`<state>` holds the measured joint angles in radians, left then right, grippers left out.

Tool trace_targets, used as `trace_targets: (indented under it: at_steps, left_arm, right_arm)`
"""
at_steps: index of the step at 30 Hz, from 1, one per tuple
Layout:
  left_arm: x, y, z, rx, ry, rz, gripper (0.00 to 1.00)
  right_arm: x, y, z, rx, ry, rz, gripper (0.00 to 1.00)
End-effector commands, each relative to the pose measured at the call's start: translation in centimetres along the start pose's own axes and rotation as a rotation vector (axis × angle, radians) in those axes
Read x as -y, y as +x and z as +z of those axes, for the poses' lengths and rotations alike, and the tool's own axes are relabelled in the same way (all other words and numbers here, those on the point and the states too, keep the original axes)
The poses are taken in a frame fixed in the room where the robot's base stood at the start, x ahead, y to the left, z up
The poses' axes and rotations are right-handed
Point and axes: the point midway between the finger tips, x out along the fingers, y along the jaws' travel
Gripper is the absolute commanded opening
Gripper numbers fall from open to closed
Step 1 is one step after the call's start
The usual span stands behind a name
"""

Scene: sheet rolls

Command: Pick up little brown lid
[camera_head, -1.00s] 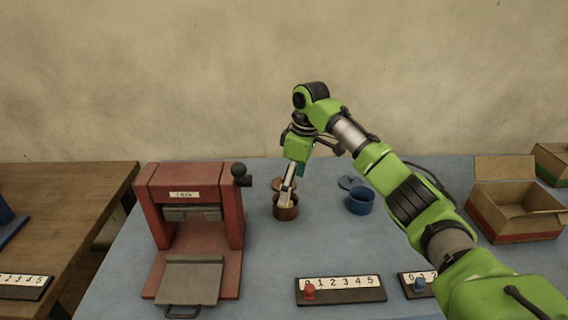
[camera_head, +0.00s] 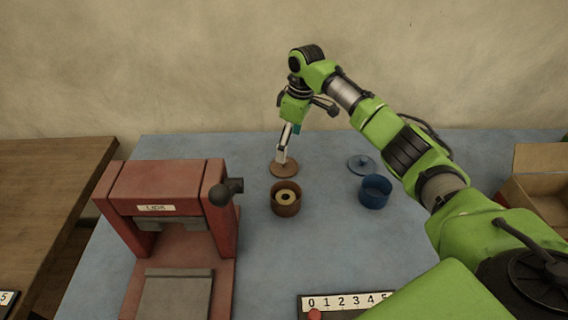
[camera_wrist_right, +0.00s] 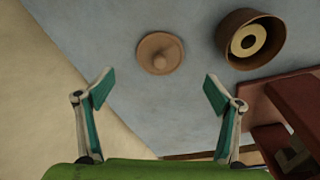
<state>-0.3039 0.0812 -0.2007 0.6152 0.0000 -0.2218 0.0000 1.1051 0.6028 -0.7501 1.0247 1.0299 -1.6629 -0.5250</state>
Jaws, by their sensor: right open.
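The little brown lid (camera_head: 284,168) lies flat on the blue table behind the brown pot. In the right wrist view the lid (camera_wrist_right: 159,53) is a round disc with a small knob, ahead of the fingertips and between their lines. My right gripper (camera_head: 284,158) appears over the lid in the head view. Its fingers (camera_wrist_right: 157,88) are spread and empty in the wrist view. The brown pot (camera_head: 286,207) is open and holds a pale ring-shaped roll; it also shows in the wrist view (camera_wrist_right: 226,42). My left gripper is not in view.
A red press (camera_head: 170,190) stands left of the pot. A blue pot (camera_head: 374,196) and its blue lid (camera_head: 361,164) are to the right. A number strip (camera_head: 345,301) lies in front, and a cardboard box (camera_head: 540,195) stands at the right edge.

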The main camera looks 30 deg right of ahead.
Motion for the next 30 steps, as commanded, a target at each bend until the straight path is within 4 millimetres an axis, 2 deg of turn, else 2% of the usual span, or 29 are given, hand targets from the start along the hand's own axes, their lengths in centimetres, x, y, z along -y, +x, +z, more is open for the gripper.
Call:
trace_targets:
  at_steps: [3, 10, 18, 27, 30]
  left_arm:
    - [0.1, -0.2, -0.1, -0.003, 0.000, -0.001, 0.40]
    - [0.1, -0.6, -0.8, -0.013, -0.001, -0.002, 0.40]
    - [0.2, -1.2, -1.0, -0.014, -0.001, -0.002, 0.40]
    - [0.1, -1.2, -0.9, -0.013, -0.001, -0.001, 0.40]
    - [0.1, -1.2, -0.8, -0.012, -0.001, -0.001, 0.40]
  right_arm:
    - [0.0, 1.6, 0.0, 0.000, 0.001, -0.001, 0.84]
    - [0.1, 3.2, -0.1, 0.001, 0.000, -0.001, 0.84]
    - [0.3, 7.0, -0.2, 0.001, 0.001, 0.000, 0.84]
    - [0.2, 7.5, -0.2, -0.001, -0.001, 0.001, 0.84]
    - [0.2, 7.5, -0.2, -0.001, 0.000, 0.001, 0.58]
